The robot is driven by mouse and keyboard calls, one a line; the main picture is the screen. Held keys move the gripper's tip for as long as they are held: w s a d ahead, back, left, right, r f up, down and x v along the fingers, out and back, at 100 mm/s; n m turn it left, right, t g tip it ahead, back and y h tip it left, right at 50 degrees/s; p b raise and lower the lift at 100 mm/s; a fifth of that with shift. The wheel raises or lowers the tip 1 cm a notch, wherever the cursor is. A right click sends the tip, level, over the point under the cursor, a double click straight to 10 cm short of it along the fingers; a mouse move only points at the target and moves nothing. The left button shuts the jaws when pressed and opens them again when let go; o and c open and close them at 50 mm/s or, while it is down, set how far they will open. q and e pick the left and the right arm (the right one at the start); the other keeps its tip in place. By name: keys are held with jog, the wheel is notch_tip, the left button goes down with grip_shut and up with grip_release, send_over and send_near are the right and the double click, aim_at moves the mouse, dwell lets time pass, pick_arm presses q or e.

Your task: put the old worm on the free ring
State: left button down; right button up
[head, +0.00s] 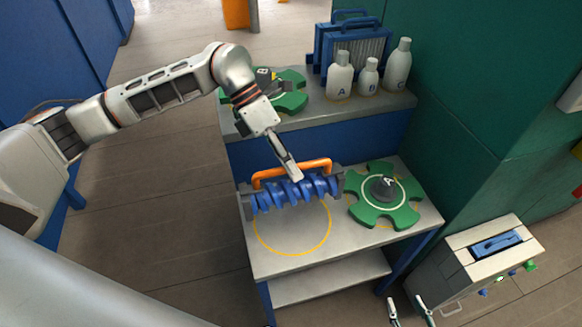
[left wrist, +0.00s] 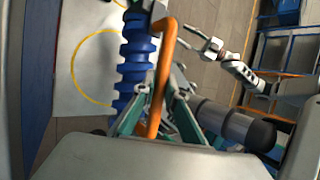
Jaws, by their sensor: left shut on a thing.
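The worm (head: 295,194) is a blue screw between dark grey end plates with an orange handle (head: 290,172). My left gripper (head: 293,174) is shut on this handle, which also shows in the left wrist view (left wrist: 163,75). The worm lies across the back of a yellow ring (head: 292,254) on the grey lower bench; the ring's front part is bare. I cannot tell whether the worm touches the bench. A green wheel (head: 372,214) with a grey cone marked A covers another yellow ring at right. My right gripper (head: 410,312) is open and empty at the bottom edge.
The raised shelf (head: 350,112) behind holds another green wheel (head: 290,98), several white bottles (head: 368,77) and blue-framed radiators (head: 350,45). A grey box (head: 490,262) with a blue-handled top stands at right. A green wall (head: 470,80) closes off the right side.

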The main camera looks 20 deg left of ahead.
aim_at(286, 181)
pick_arm(q)
jog(key=shift+f+b, duration=2)
jog(key=shift+f, duration=1.95)
jog(key=shift+s+f, duration=0.1)
jog(key=shift+f, duration=0.3)
jog(key=c, duration=2)
grip_release()
jog(key=shift+f, duration=0.15)
jog(key=v, duration=1.2)
